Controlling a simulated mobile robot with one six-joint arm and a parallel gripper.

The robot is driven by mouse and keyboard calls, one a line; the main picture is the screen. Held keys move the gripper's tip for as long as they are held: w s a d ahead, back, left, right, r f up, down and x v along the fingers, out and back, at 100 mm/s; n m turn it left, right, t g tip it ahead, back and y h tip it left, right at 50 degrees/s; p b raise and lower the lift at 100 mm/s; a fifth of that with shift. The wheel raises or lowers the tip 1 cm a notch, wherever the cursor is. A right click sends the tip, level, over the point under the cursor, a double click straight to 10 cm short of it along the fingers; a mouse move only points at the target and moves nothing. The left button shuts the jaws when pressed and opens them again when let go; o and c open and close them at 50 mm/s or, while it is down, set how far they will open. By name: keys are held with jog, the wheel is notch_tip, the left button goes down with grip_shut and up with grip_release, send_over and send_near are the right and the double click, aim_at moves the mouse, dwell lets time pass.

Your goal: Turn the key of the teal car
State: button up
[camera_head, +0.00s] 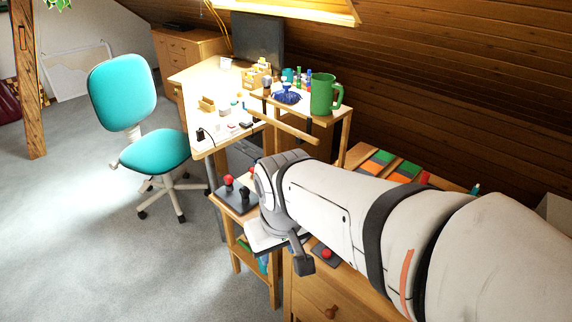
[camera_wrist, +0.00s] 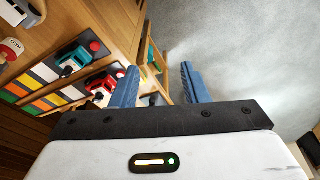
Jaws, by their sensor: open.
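In the wrist view the teal car (camera_wrist: 72,57) sits at the upper left, on a board with coloured squares. A dark part shows at its lower side, but I cannot clearly tell whether it is the key. My gripper (camera_wrist: 160,82) is open and empty, its two blue fingers apart. It is to the right of the teal car in the picture and not touching it. In the head view my arm covers much of the low furniture, and I cannot make out the teal car there.
A red car (camera_wrist: 103,83) is close to the left finger, beside the teal one. A red knob (camera_wrist: 95,46) is near both. A desk (camera_head: 205,75), a green mug (camera_head: 322,95) and a teal chair (camera_head: 155,150) stand beyond my arm. The grey floor (camera_head: 75,240) at left is clear.

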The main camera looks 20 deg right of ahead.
jog(key=w+d+f+n+h+b, duration=0.3)
jog(key=d+f+n+h+b, duration=0.1)
jog(key=d+n+b, duration=0.2)
jog(key=w+d+f+n+t+h+b, duration=0.1)
jog(key=w+d+f+n+h+b, duration=0.3)
jog(key=d+n+b, duration=0.3)
jog(key=w+d+f+n+t+h+b, duration=0.1)
jog(key=w+d+f+n+h+b, duration=0.2)
jog(key=d+f+n+b, duration=0.3)
jog(key=shift+w+d+f+n+h+b, duration=0.15)
jog(key=shift+d+n+h+b, duration=0.15)
jog(key=shift+n+b, duration=0.2)
jog(key=shift+w+d+f+n+h+b, duration=0.1)
jog(key=shift+d+n+h+b, duration=0.1)
jog(key=shift+d+n+b, duration=0.25)
jog(key=shift+n, duration=0.55)
jog(key=x, duration=0.2)
jog(key=b+x, duration=0.1)
jog(key=x, duration=0.2)
jog(key=b+x, duration=0.1)
jog(key=x, duration=0.1)
jog(key=shift+w+d+r, duration=0.15)
jog(key=shift+w+d, duration=0.25)
jog(key=shift+w, duration=0.15)
jog(key=shift+c, duration=0.5)
